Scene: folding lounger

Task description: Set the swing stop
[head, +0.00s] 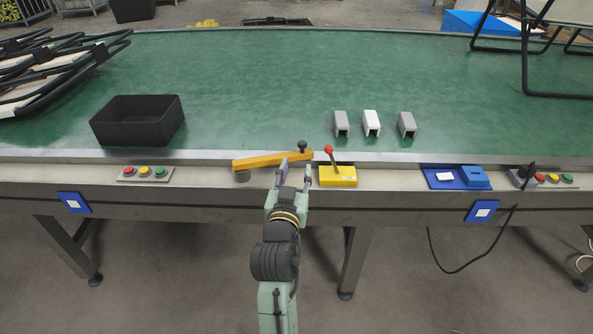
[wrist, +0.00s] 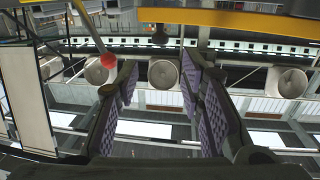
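The swing stop is a yellow bar (head: 270,160) lying along the conveyor's front edge, with a grey pivot at its left end and a black knob (head: 302,146) at its right end. The bar slants slightly, right end farther back. A yellow bar also crosses the top of the wrist view (wrist: 235,20). My gripper (head: 296,166) is open at the front side of the bar, near the knob end. In the wrist view its two purple-padded fingers (wrist: 160,85) are apart with nothing held between them. Whether a finger touches the bar cannot be told.
A yellow box (head: 338,176) with a red-knobbed lever (head: 329,150) stands close right of my gripper. The red knob (wrist: 108,60) shows beside a finger in the wrist view. Three clips (head: 371,123) and a black bin (head: 138,121) sit on the green belt (head: 250,85).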

